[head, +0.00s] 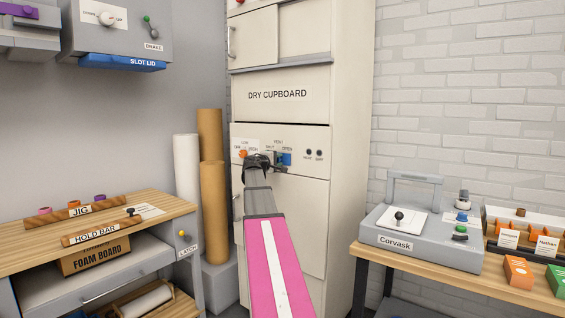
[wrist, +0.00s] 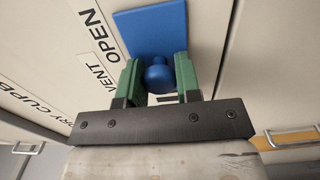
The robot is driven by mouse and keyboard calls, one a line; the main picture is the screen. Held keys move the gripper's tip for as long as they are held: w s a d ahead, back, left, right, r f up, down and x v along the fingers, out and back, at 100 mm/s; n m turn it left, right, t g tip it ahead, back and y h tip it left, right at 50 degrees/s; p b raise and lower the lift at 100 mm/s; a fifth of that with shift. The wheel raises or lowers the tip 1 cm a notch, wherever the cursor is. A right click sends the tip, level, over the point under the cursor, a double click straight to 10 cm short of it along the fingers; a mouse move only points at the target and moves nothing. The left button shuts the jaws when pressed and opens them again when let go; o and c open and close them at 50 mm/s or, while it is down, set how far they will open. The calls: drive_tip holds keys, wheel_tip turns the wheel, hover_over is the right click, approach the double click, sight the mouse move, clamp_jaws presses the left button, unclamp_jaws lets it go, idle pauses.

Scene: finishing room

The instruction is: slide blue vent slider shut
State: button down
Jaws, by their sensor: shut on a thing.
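The blue vent slider (head: 287,159) is on the panel of the dry cupboard (head: 281,113), beneath the vent markings and at their OPEN end on the right. In the wrist view it is a blue plate (wrist: 150,27) with a round blue knob, next to the word OPEN. My gripper (head: 281,160) reaches up to the panel, its green fingers (wrist: 158,78) on both sides of the knob and shut on it. The slider's track is mostly hidden in both views.
A bench with a grey Corvask machine (head: 420,238) stands at right. Paper rolls (head: 186,175) stand left of the cupboard.

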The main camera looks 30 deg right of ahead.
drive_tip(key=w+a, duration=0.2)
drive_tip(key=w, duration=0.4)
drive_tip(key=shift+w+a, duration=0.4)
drive_tip(key=c, duration=0.8)
unclamp_jaws()
drive_tip(key=shift+w, duration=0.1)
drive_tip(key=shift+a, duration=0.1)
drive_tip(key=v, duration=1)
drive_tip(key=shift+s+a, duration=0.25)
drive_tip(key=shift+a, duration=0.05)
drive_tip(key=shift+f, duration=0.15)
